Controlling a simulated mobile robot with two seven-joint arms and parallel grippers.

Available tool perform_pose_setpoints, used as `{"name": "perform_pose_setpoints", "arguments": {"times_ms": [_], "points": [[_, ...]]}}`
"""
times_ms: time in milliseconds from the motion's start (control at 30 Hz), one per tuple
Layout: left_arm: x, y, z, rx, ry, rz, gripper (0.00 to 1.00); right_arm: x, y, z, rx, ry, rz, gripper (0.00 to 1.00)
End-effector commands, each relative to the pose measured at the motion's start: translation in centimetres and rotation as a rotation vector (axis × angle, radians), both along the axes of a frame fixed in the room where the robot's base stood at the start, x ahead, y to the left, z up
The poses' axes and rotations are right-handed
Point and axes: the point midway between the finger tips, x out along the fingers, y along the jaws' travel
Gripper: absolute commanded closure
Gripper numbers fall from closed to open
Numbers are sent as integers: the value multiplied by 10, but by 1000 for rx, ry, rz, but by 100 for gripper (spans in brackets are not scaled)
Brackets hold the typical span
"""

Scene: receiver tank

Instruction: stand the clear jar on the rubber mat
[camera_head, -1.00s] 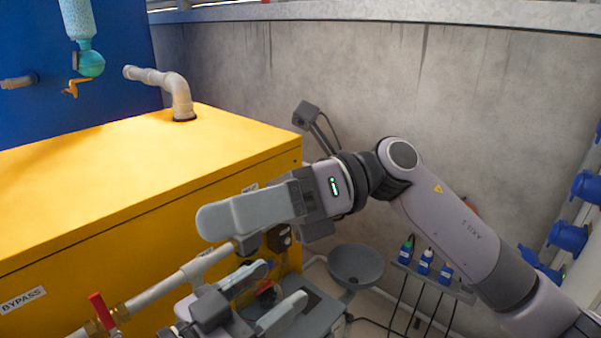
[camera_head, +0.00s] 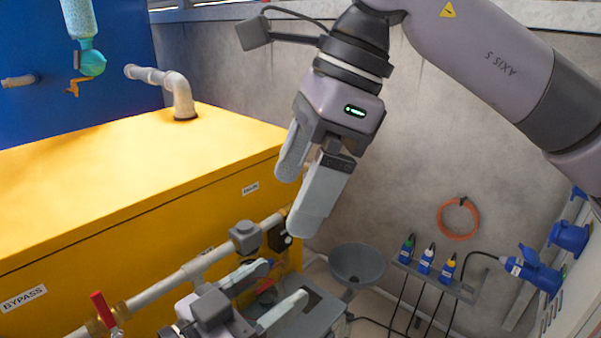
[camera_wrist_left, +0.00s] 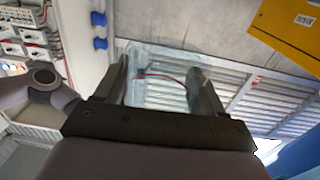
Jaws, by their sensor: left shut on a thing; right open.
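My left gripper (camera_head: 285,281) is low in the head view, above a grey surface. It is shut on a see-through thing, which I take for the clear jar (camera_wrist_left: 160,92). The jar shows faintly as a pale, glassy patch between the two fingers in the left wrist view, and its outline is hard to make out. My right gripper (camera_head: 297,200) is open and empty in the head view, pointing down in front of the yellow cabinet's right end. I cannot pick out the rubber mat for certain in either view.
The yellow cabinet (camera_head: 120,180) with a pipe (camera_head: 160,292) and red valve handle (camera_head: 103,308) fills the left. A grey bowl (camera_head: 357,265) stands right of the left gripper. An orange coil (camera_head: 459,217) hangs on the wall.

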Motion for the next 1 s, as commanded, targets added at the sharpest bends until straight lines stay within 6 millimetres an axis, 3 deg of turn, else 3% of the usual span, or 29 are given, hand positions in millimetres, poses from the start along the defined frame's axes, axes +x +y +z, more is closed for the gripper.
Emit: {"name": "perform_pose_setpoints", "arguments": {"times_ms": [600,1000], "points": [[0,0,0,-1,-1,0,63,-11,38,-94,2,5,3,6],[0,0,0,-1,-1,0,63,-12,43,-106,3,3,2,6]]}}
